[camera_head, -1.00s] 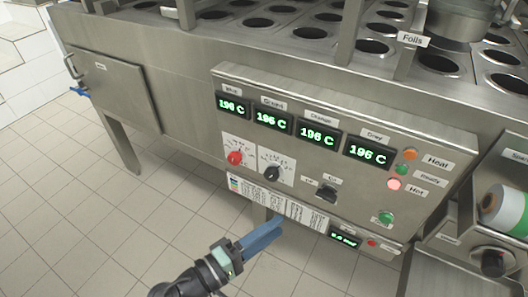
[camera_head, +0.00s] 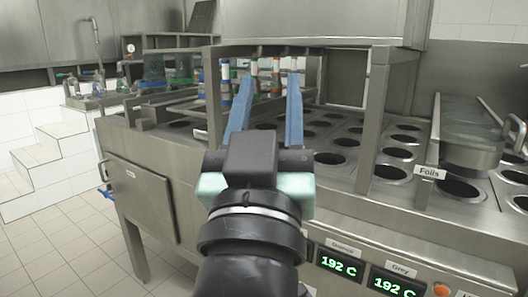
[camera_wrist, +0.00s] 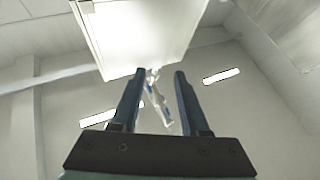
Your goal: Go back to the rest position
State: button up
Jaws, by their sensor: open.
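My gripper (camera_head: 266,98) is raised in the middle of the head view, its two blue fingers pointing up and apart with nothing between them. It is in front of the cup filler machine (camera_head: 160,195), above its front edge as seen in the picture. In the wrist view my gripper (camera_wrist: 158,75) is also open and empty, aimed up towards the ceiling and a pale box-like housing. My gripper and arm hide part of the machine's top and front panel.
The machine's top has rows of round holes (camera_head: 335,158). Displays (camera_head: 335,260) read 192 C. Tiled floor (camera_head: 60,250) is clear at left, near white steps (camera_head: 45,160).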

jog(key=s+r+t+y+p, duration=0.2)
jog(key=s+r+t+y, duration=0.15)
jog(key=s+r, duration=0.6)
notch_tip(320, 180, up, 28)
jog(key=w+p, duration=0.1)
jog(key=p, duration=2.7)
jog(key=shift+w+a+r+h, duration=0.15)
jog(key=shift+w+a+h, duration=0.15)
jog(key=shift+h, duration=0.15)
